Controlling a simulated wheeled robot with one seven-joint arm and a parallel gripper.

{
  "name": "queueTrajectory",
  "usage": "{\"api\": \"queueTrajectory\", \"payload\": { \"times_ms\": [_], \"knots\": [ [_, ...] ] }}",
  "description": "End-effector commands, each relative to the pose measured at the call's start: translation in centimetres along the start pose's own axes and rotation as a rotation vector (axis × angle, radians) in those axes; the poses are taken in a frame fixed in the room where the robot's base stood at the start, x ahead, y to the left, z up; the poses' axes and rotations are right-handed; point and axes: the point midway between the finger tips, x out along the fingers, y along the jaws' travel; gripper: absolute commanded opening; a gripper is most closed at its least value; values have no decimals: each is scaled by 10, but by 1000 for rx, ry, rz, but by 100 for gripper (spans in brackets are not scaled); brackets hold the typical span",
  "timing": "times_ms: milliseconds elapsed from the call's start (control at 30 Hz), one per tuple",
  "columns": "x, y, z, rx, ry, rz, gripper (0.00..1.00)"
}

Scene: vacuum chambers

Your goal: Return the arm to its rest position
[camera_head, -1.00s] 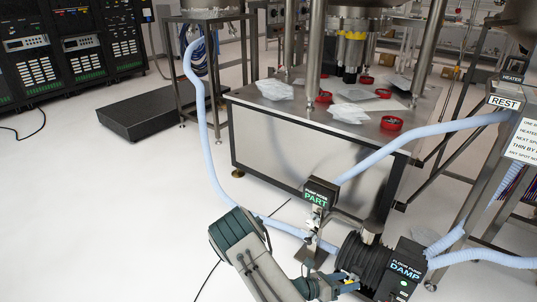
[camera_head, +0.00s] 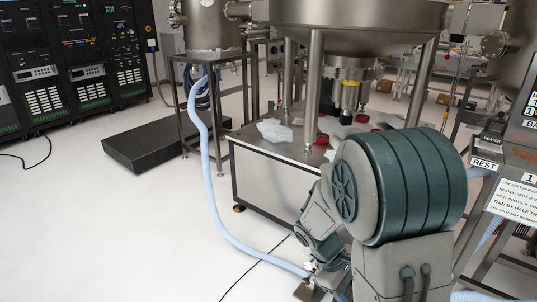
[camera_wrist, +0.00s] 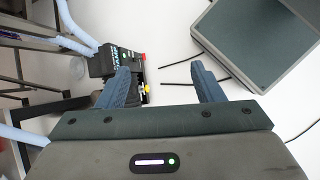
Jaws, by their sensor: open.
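My arm rises folded in the right foreground of the head view, with a large green-grey joint close to the camera. It hides the floor pump and the table's right part there. My gripper (camera_wrist: 165,82) shows in the wrist view, with its two blue-grey fingers spread wide and nothing held between them. The black floor pump (camera_wrist: 124,62) with its sign is beyond the left finger in that view. Whether that finger touches the pump is hard to tell, but the gap between the fingers shows bare white floor and thin black cables.
A steel table (camera_head: 265,175) with red rings and crumpled wipes stands under the vacuum chamber (camera_head: 350,12). A pale blue hose (camera_head: 205,150) runs down to the floor. A black platform (camera_head: 150,145) lies at left.

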Motion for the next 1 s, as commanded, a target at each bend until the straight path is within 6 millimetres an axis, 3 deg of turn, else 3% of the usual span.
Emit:
{"api": "queueTrajectory", "payload": {
  "times_ms": [33, 100, 600, 800, 1000],
  "knots": [
    [-23, 1, 17, 60, 46, -22, 61],
    [-44, -1, 32, 139, 104, -55, 61],
    [-182, -30, 132, 660, 512, -276, 61],
    [-213, -40, 154, 786, 617, -334, 61],
    [-220, -44, 159, 824, 649, -353, 61]
  ]
}}
